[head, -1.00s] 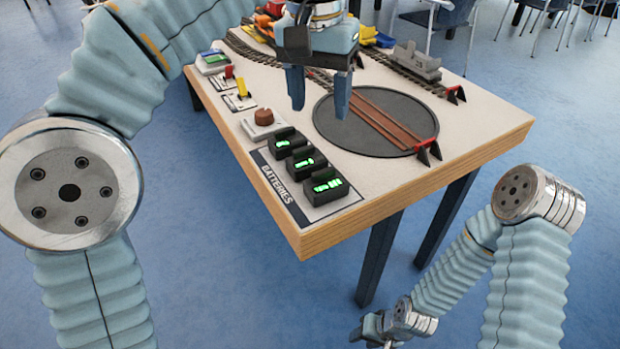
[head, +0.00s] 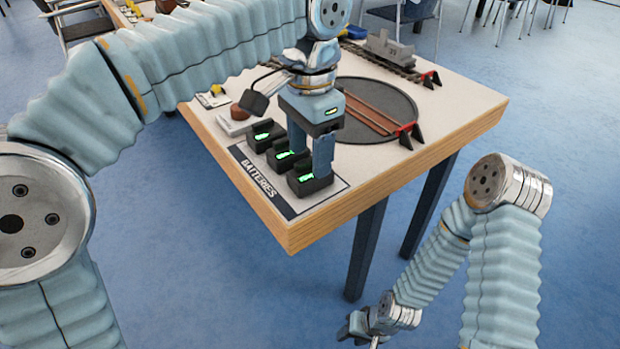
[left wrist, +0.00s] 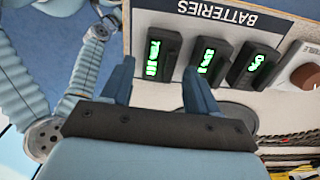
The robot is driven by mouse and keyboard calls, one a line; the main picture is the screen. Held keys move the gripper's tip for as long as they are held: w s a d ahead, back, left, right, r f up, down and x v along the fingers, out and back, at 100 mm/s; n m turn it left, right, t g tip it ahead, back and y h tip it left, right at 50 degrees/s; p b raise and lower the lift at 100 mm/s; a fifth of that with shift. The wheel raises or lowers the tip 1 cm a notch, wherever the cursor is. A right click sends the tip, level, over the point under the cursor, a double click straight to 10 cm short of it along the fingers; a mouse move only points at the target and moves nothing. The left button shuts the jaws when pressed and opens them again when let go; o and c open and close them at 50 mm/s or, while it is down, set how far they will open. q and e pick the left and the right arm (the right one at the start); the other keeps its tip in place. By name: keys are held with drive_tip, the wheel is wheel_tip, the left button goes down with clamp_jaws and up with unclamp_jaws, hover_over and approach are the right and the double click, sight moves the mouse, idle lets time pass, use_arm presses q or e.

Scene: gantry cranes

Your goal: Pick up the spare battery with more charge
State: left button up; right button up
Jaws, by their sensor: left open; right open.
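Three black batteries with green lit displays stand in a row on the table: a far one (head: 262,137), a middle one (head: 283,160) and a near one (head: 318,184). In the left wrist view they are the right battery (left wrist: 255,65), the middle battery (left wrist: 207,60) and the left battery (left wrist: 157,54). The near battery's display looks longest; exact readings are too small to tell. My left gripper (head: 310,163) is open, pointing down at the near battery, which lies between its finger lines in the wrist view (left wrist: 160,72). My right gripper (head: 365,332) is open and empty, low beside the table.
The batteries stand on a pad marked BATTERIES (head: 262,184) near the table's front edge. A round turntable (head: 385,112) with brown track and red stops lies to the right. A white base with a brown knob (head: 238,112) stands behind the batteries. Chairs stand farther back.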

sight(308, 172)
use_arm(q)
wheel_tip(308, 172, down, 4)
drive_tip(key=shift+a+r+b, duration=0.1)
drive_tip(key=shift+a+b, duration=0.05)
drive_tip(key=shift+b, duration=0.15)
drive_tip(key=shift+c, duration=0.2)
drive_tip(key=c, duration=0.9)
